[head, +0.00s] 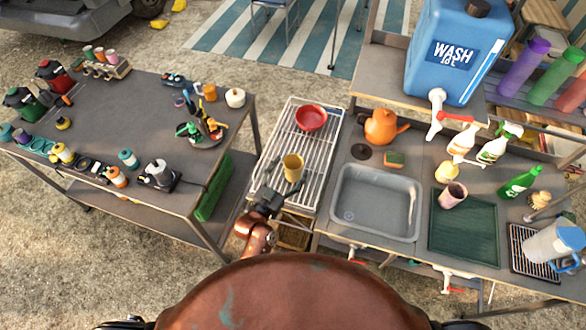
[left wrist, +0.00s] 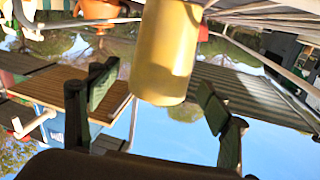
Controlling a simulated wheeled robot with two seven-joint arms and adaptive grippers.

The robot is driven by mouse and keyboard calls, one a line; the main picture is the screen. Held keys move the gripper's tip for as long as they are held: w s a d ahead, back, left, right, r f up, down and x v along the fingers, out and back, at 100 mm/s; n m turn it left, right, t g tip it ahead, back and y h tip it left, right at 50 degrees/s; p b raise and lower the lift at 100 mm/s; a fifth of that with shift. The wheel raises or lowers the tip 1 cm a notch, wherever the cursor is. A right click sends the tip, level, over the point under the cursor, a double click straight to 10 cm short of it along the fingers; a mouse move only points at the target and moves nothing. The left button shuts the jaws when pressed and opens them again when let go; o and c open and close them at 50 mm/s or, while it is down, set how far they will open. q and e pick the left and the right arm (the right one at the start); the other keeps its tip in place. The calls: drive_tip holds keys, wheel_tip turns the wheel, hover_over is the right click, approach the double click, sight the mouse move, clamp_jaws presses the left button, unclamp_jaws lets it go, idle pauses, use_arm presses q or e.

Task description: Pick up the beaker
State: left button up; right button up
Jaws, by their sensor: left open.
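A yellow beaker (head: 293,166) stands upright on the wire drying rack (head: 272,163), towards its front right. My left gripper (head: 273,193) is just in front of it and a little to its left in the head view. In the left wrist view the yellow beaker (left wrist: 165,50) fills the top middle, between the two spread fingers and beyond them. The left gripper is open and empty, and I see no contact. My right gripper is not in view.
A red bowl (head: 311,118) sits behind the beaker on the rack. An orange kettle (head: 382,127), a grey basin (head: 375,203) and a pinkish cup (head: 453,195) on a green mat (head: 463,236) are to the right. A cluttered table (head: 120,122) stands left.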

use_arm(q)
drive_tip(key=shift+w+d+r, duration=0.1)
drive_tip(key=shift+w+d, duration=0.25)
drive_tip(key=shift+w, duration=0.3)
drive_tip(key=shift+w+d, duration=0.15)
drive_tip(key=shift+w, duration=0.25)
drive_tip(key=c, duration=1.2)
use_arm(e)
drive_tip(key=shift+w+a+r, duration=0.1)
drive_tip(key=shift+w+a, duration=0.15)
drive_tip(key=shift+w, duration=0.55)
